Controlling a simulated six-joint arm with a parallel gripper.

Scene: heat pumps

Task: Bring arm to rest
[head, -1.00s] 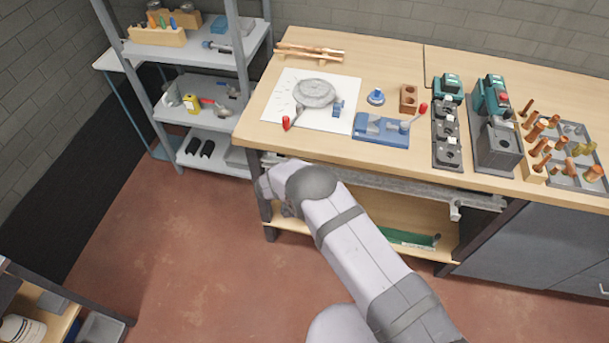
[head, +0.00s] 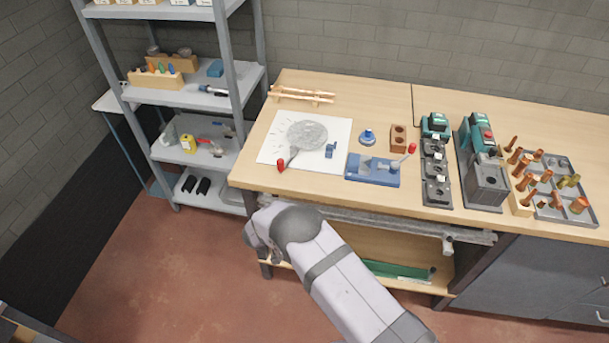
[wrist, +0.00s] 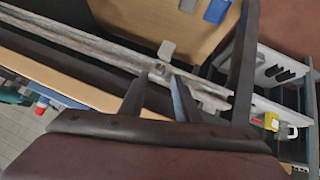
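My arm (head: 345,283) reaches from the bottom of the head view to the front of the workbench (head: 240,178), its bent end beside the bench's front left corner. My gripper cannot be made out in the head view. In the wrist view my gripper (wrist: 158,88) shows two dark fingers with a gap between them. No held object shows between the fingers. A grey rail (wrist: 90,45) along the bench front lies behind them, and I cannot tell how close it is.
The bench top holds a white sheet (head: 273,152), a blue fixture (head: 372,172), green-topped tools (head: 475,135) and copper fittings. A grey metal shelf rack (head: 222,60) stands left of the bench. A lower shelf (head: 375,248) lies under the bench top. The red floor (head: 170,270) at left is open.

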